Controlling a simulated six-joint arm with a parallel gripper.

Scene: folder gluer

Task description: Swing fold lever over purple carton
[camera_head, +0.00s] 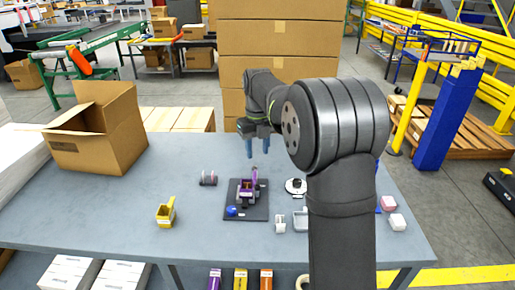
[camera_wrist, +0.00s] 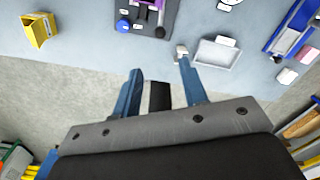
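The small purple carton (camera_head: 244,194) sits on a dark fixture plate (camera_head: 258,213) near the middle of the table. A slim upright piece, probably the fold lever (camera_head: 254,175), stands at the carton's back right side. In the wrist view, part of the purple carton (camera_wrist: 148,4) and a dark knob (camera_wrist: 160,31) show at the top edge; the rest is cut off. A round blue knob (camera_head: 232,211) is on the plate's front left. My gripper (camera_head: 258,149) is above and behind the fixture, clear of it. In the wrist view my gripper (camera_wrist: 160,72) has its blue fingers apart with nothing between them.
A yellow bin (camera_head: 166,213) stands left of the fixture. An open cardboard box (camera_head: 97,135) is at the back left. The table between the bin and fixture is mostly clear.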

